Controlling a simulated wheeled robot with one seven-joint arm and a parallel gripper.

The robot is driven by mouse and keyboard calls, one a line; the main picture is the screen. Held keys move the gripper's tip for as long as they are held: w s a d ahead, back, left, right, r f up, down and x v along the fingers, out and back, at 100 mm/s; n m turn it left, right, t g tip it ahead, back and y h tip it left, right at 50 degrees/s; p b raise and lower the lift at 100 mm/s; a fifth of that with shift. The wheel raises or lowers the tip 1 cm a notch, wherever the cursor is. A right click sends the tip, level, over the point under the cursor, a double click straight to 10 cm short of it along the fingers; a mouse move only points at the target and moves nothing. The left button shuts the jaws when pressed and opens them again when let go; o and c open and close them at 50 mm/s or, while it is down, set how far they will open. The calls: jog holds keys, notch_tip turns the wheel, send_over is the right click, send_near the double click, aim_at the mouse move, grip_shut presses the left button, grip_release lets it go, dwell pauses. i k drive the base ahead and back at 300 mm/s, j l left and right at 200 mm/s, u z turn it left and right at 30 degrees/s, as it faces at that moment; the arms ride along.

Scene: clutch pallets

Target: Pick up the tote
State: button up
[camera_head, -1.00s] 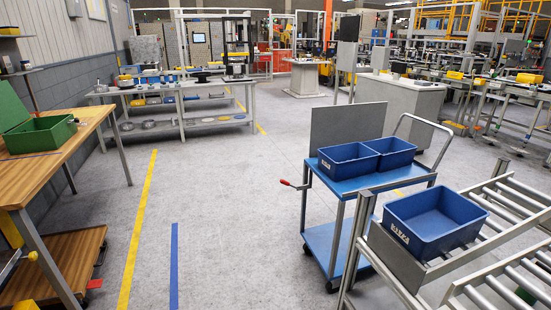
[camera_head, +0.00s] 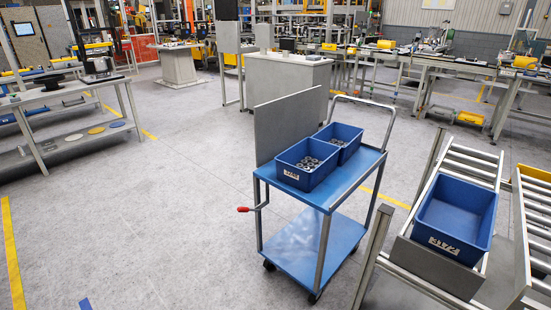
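Three blue totes show in the head view. One tote (camera_head: 456,218) with a white label on its front sits at the near end of a roller conveyor at the right; it looks empty. Another tote (camera_head: 303,172) stands on the blue cart's top shelf and holds several grey metal parts. A further tote (camera_head: 345,136) stands just behind it on the same shelf, partly hidden, also with grey parts in it. My gripper is not in view.
The roller conveyor (camera_head: 472,160) has a grey end plate and posts close to the cart. Open floor (camera_head: 170,210) lies left of the cart. A workbench (camera_head: 70,110) stands at the far left.

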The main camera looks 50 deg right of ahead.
aim_at(302, 166)
jog(key=i+z, duration=0.2)
jog(key=i, duration=0.25)
jog(key=i+j+z, duration=0.2)
jog(key=i, duration=0.25)
jog(key=i+j+z, duration=0.2)
jog(key=i, duration=0.2)
jog(key=i+j+z, duration=0.2)
jog(key=i, duration=0.25)
